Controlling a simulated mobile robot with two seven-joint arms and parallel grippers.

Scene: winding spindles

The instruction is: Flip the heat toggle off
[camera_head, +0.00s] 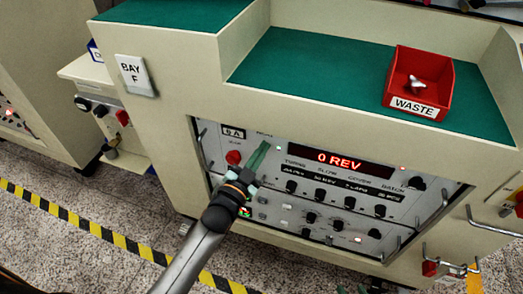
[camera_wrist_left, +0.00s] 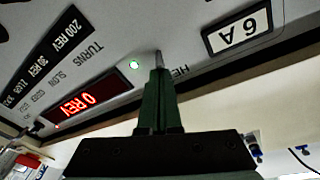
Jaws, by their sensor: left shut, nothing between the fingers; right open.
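The heat toggle (camera_wrist_left: 158,59) shows in the left wrist view as a small metal lever at the fingertips, beside a partly covered label starting "HE". Which way it is thrown I cannot tell. A small green lamp (camera_wrist_left: 134,65) is lit next to it. My left gripper (camera_head: 262,150) is shut and empty, its green fingers at the upper left of the control panel (camera_head: 402,203), below the heat label. In the left wrist view its fingertips (camera_wrist_left: 158,74) are at the lever; whether they touch it is unclear. In the head view the gripper hides the toggle.
A red display (camera_head: 340,159) reads "0 REV", right of my left gripper. A red knob (camera_head: 234,157) is close on its left. Several black knobs sit below. A red waste bin (camera_head: 420,82) stands on the green top. Metal hooks (camera_head: 480,222) stick out at right.

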